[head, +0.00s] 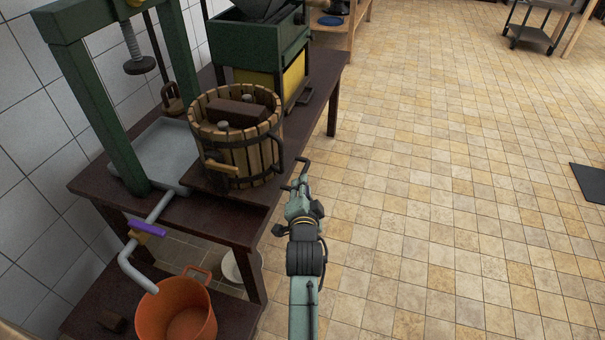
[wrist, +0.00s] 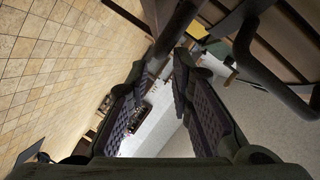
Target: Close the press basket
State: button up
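The press basket (head: 240,158), a round tub of wooden slats with dark metal hoops, stands on the dark bench. A wooden block lies in its top, and a light wooden handle (head: 221,167) sticks out at its front. A dark bent metal handle (head: 301,168) shows at its right side, just beyond my gripper (head: 297,188). In the wrist view my gripper (wrist: 168,72) has its two padded fingers apart. A dark bar (wrist: 178,30) crosses at the fingertips; I cannot tell whether they touch it. Whether the basket's halves meet is not clear.
A green press frame (head: 105,110) and a grey tray (head: 165,155) stand left of the basket. A green and yellow machine (head: 265,50) stands behind it. An orange bucket (head: 175,312) sits below the spout.

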aim_at(303, 173)
jog(key=x, duration=0.7)
jog(key=shift+c, duration=0.5)
grip_shut()
